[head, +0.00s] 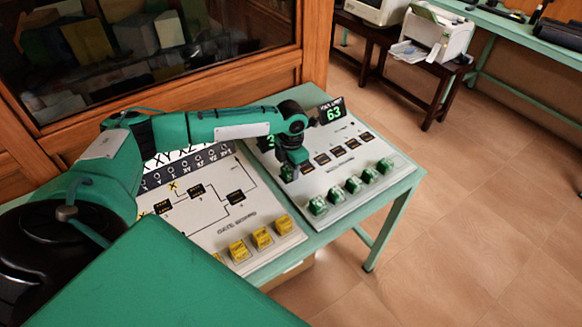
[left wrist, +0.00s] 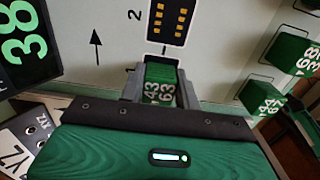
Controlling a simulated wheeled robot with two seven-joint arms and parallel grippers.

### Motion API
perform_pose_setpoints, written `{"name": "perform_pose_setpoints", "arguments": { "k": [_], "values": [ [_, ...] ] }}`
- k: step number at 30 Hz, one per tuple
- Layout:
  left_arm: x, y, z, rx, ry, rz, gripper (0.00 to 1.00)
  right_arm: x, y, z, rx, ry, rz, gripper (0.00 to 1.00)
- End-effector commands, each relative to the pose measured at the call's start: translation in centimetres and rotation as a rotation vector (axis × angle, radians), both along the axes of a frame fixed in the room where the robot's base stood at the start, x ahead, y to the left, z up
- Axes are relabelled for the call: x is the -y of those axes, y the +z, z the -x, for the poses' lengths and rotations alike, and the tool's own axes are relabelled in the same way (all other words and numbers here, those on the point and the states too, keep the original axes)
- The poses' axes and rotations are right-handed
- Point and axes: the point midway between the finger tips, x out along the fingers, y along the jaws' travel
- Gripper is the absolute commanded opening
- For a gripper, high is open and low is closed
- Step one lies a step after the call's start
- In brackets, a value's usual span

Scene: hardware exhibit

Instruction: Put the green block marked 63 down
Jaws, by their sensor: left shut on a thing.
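My left gripper (head: 291,172) reaches over the left part of the white panel (head: 345,135) with green blocks. In the left wrist view its two fingers (left wrist: 160,92) are shut on the green block marked 63 (left wrist: 160,82). The block lies between the fingers, just below a dark slot plate with orange dots (left wrist: 167,22) labelled 2. Whether the block touches the panel I cannot tell. In the head view the block is mostly hidden by the gripper. My right gripper is not in view.
Several green blocks (head: 352,185) stand along the panel's front edge. A display reading 63 (head: 333,112) stands at its back; one reading 38 (left wrist: 22,42) shows in the left wrist view. A second board with yellow blocks (head: 262,238) lies to the left. A glass cabinet (head: 150,40) stands behind.

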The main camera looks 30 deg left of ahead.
Motion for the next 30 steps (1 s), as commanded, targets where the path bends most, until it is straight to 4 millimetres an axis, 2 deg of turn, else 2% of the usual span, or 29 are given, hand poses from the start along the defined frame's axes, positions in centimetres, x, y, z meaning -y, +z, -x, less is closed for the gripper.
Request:
{"name": "perform_pose_setpoints", "arguments": {
  "k": [5, 6, 8, 9, 17, 20, 23, 30],
  "values": [
    [0.0, -0.3, 0.0, -0.001, 0.000, 0.000, 0.10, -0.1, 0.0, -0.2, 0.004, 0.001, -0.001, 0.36],
    [0.0, -0.3, 0.0, 0.000, 0.000, 0.000, 0.40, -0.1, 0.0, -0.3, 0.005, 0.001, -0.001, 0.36],
    [0.0, -0.3, 0.0, 0.000, 0.000, 0.000, 0.52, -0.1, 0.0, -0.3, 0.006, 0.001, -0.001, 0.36],
    [0.0, -0.3, 0.0, 0.000, 0.000, 0.000, 0.54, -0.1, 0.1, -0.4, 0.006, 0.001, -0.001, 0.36],
    [0.0, -0.2, 0.0, 0.000, 0.000, 0.000, 0.54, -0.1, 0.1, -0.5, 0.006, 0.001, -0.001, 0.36],
    [0.0, 0.4, 0.0, 0.001, 0.000, -0.001, 0.54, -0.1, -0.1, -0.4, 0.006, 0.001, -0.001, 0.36],
    [-0.1, 1.8, -0.1, 0.003, 0.000, -0.001, 0.54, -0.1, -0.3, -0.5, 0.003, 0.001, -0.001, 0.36],
    [0.0, 7.0, -0.1, 0.004, 0.000, 0.000, 0.54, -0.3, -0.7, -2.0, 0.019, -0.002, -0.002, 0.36]
  ]
}}
